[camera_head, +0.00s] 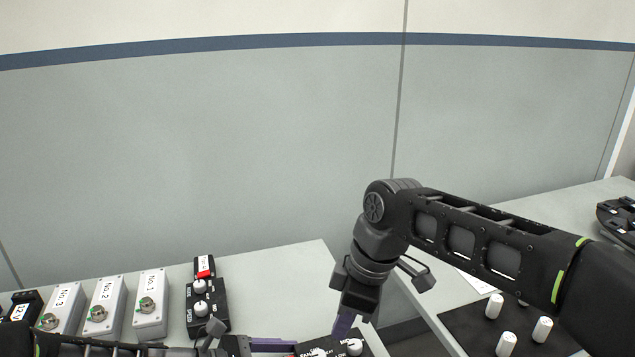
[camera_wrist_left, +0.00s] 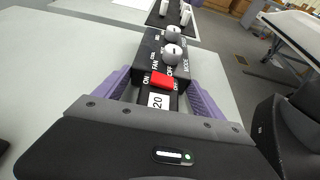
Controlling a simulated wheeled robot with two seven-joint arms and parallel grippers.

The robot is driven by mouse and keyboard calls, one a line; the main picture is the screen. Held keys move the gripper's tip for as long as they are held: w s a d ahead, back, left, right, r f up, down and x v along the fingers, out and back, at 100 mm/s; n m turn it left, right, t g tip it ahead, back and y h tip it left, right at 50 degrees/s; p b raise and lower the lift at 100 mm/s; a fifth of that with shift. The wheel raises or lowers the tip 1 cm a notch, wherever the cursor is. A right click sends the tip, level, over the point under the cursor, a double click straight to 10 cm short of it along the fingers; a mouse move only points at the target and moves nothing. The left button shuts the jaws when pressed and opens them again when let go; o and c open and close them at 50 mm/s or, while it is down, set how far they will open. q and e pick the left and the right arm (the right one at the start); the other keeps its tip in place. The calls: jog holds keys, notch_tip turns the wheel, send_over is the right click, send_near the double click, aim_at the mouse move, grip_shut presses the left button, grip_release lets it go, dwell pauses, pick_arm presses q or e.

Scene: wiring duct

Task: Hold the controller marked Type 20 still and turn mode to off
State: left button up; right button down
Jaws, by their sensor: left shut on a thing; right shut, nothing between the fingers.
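The black controller (camera_wrist_left: 148,50) marked 20 stands in the left wrist view, with a red switch (camera_wrist_left: 163,80) and two pale knobs. The nearer knob (camera_wrist_left: 172,54) has MODE and OFF printed by it; its exact pointer setting is too small to read. My left gripper (camera_wrist_left: 158,90) is shut on the controller, one purple finger along each side. In the head view the controller (camera_head: 338,351) is cut off by the bottom edge. My right gripper (camera_head: 343,326) is shut and empty, pointing down just above it, close to a knob (camera_head: 354,346). I cannot tell whether they touch.
Left of it in the head view stand another black controller (camera_head: 207,312) with a red switch and several grey boxes (camera_head: 150,305) with metal knobs. A dark panel with white knobs (camera_head: 543,329) lies on the right table. A gap separates the two tables.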

pick_arm(q)
jog(key=o, duration=1.6)
jog(key=shift+a, duration=0.1)
jog(key=v, duration=1)
jog(key=shift+s+a+r, duration=0.1)
jog(key=shift+a+r, duration=0.1)
jog(key=shift+a, duration=0.1)
jog(key=shift+s+a+r, duration=0.2)
jog(key=shift+a, duration=0.3)
